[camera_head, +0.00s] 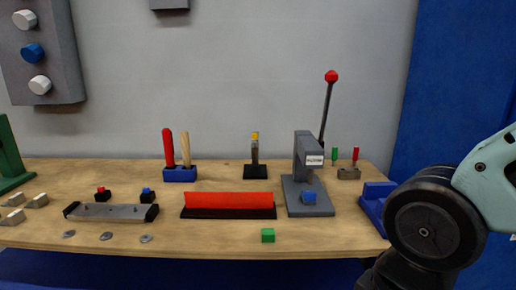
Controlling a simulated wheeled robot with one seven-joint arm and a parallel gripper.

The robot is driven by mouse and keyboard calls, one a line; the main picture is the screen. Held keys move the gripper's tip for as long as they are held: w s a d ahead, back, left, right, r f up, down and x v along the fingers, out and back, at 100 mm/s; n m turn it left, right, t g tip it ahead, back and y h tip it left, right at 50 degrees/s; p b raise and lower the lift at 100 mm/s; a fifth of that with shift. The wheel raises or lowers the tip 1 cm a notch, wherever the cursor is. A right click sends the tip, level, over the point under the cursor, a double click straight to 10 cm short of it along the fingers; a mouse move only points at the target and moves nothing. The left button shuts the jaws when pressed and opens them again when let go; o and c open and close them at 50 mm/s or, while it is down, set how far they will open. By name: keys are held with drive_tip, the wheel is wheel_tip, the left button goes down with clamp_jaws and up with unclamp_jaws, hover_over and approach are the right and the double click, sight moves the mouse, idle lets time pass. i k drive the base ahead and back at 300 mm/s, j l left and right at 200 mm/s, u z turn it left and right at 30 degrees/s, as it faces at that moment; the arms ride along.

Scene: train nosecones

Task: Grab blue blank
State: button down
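A small blue block (309,198), which looks like the blue blank, sits on the base of the grey lever press (297,180) at the right of the bench. The press ram is just above it; I cannot tell whether they touch. The press lever with its red ball stands up and leans slightly right. My arm enters from the right edge, in front of the bench's right end. The fingers of my gripper do not show, so I see no grip on anything.
On the wooden bench (225,240) a green cube (268,235) lies near the front edge. A red bar (229,199) stands left of the press. A blue holder (372,205) at the right end is partly behind my arm.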

sight(308, 196)
drive_tip(key=i+j, duration=0.1)
drive_tip(key=i, duration=0.4)
drive_tip(key=i+j, duration=0.1)
drive_tip(key=i, duration=0.4)
